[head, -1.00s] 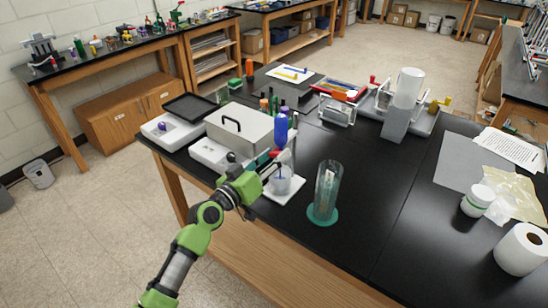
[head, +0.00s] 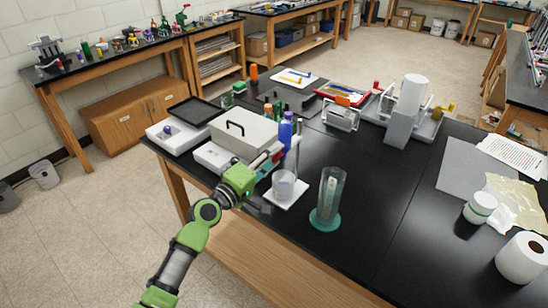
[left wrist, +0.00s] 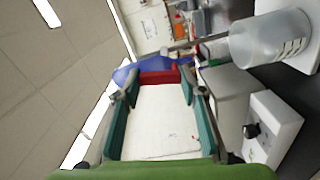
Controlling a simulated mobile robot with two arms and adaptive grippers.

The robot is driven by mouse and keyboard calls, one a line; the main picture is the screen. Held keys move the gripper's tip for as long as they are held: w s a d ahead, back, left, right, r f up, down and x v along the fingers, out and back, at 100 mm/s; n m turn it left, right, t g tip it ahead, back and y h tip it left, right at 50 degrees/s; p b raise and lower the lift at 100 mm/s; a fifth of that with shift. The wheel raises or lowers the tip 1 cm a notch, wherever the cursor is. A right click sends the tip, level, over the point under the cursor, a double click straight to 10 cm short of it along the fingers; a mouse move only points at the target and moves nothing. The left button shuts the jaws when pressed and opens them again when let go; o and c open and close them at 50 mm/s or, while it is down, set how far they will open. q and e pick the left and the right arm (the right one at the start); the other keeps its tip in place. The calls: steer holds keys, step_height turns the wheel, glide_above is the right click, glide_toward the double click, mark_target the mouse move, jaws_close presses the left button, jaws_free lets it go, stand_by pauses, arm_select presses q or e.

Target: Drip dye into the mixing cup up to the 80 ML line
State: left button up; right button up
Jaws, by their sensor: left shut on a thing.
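The mixing cup (head: 284,187), clear with pale graduation marks, stands upright on a white plate (head: 293,197) near the table's left edge. It also shows at the top right of the left wrist view (left wrist: 268,42). Its liquid level is too small to read. My left gripper (head: 276,157) is beside and above the cup. My right gripper is not in view.
A tall clear cylinder (head: 330,190) on a green base stands right of the cup. A grey box with a black handle (head: 243,136) stands behind the gripper. A white jar (head: 480,207) and paper roll (head: 523,257) are far right. The black tabletop between is clear.

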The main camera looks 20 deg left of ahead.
arm_select(q)
steer(key=shift+w+a+n, duration=0.1)
steer(key=shift+a+n, duration=0.15)
steer(key=shift+n, duration=0.95)
steer(key=o, duration=1.1)
steer(key=v, duration=1.2)
